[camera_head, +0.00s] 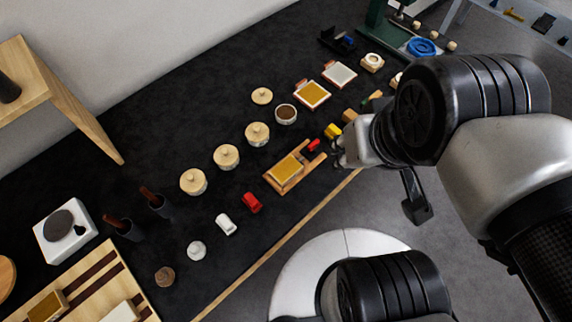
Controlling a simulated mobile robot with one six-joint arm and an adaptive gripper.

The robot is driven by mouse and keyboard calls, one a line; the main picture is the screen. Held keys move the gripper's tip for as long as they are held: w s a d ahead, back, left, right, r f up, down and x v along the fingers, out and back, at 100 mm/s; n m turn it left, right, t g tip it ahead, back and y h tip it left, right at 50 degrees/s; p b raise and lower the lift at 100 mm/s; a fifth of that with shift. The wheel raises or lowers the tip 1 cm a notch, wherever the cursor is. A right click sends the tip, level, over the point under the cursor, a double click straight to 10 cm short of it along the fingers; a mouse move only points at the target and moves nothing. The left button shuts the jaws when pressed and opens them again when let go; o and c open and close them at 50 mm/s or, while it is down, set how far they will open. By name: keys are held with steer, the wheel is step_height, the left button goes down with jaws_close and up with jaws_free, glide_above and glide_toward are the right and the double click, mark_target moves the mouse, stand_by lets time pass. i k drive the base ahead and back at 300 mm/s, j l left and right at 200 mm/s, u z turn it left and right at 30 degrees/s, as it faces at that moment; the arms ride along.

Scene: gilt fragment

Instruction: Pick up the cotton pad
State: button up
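A small round white lump (196,250) sits near the front edge of the dark table, at the lower left; it may be the cotton pad, but it is too small to be sure. A white oblong piece (227,224) lies just up and right of it. My gripper (338,152) is at the table's front edge, right of the wooden block with a gold panel, well apart from both white pieces. Its fingers are small and partly hidden by my wrist, so I cannot tell whether they are open or shut.
A red piece (251,202) and a brown lump (165,277) flank the white pieces. Several lidded pale jars (226,157) stand behind. The gold-panelled block (286,170), a small red item (314,145) and a yellow item (332,131) are near my gripper. Bare dark cloth lies at the back left.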

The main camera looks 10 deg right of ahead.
mark_target(195, 250)
steer(key=k+j+u, duration=0.2)
steer(key=u, duration=1.5)
steer(key=k+l+u, duration=0.15)
steer(key=u, duration=1)
